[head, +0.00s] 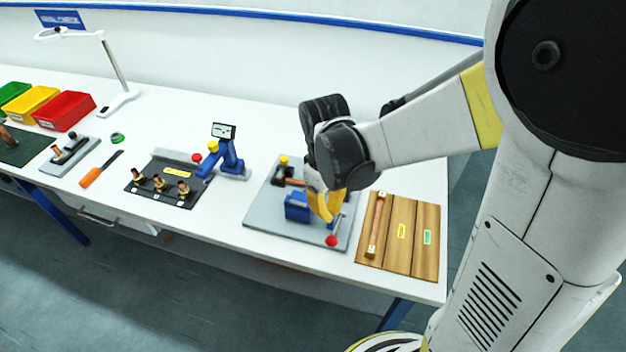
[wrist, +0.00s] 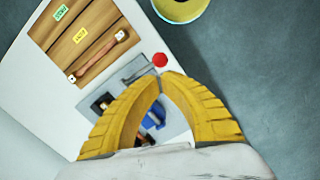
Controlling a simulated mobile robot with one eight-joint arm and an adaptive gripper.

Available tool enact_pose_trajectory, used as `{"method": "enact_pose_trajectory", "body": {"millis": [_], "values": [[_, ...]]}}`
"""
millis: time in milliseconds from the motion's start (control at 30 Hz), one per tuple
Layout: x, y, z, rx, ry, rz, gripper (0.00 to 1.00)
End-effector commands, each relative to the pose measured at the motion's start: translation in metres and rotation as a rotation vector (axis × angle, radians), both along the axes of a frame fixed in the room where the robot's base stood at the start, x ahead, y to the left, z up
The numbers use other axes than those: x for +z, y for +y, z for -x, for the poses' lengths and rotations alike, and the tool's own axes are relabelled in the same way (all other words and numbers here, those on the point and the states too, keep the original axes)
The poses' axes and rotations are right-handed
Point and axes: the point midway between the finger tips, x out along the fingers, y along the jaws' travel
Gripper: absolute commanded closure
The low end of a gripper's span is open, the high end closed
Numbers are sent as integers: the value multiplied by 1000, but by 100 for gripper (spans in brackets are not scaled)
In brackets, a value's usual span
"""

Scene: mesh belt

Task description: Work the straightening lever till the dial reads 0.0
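The straightening station is a grey plate (head: 265,222) with a blue block (head: 297,207) and a dark part holding a copper-coloured piece (head: 292,181). Its lever ends in a red ball knob (head: 331,240) at the front right of the plate; the knob also shows in the wrist view (wrist: 160,60). My gripper (head: 326,218) has yellow fingers above the plate, near the lever. In the wrist view its fingertips (wrist: 162,76) meet with nothing seen between them, and the knob appears just beyond them. A small dial (head: 223,131) tops a blue stand to the left; its reading is too small to tell.
A wooden board (head: 399,245) with a copper rod (head: 376,224) and yellow and green labels lies right of the station. A black plate (head: 150,187) with several copper pieces, an orange-handled tool (head: 92,178) and coloured bins (head: 66,110) stand left.

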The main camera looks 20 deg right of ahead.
Motion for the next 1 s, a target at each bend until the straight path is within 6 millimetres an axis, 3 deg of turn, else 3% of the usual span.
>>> {"method": "enact_pose_trajectory", "body": {"millis": [567, 1000], "values": [[-6, 0, 0, 10, 17, 1, 100], [-54, -3, 4, 9, 16, 1, 100]]}}
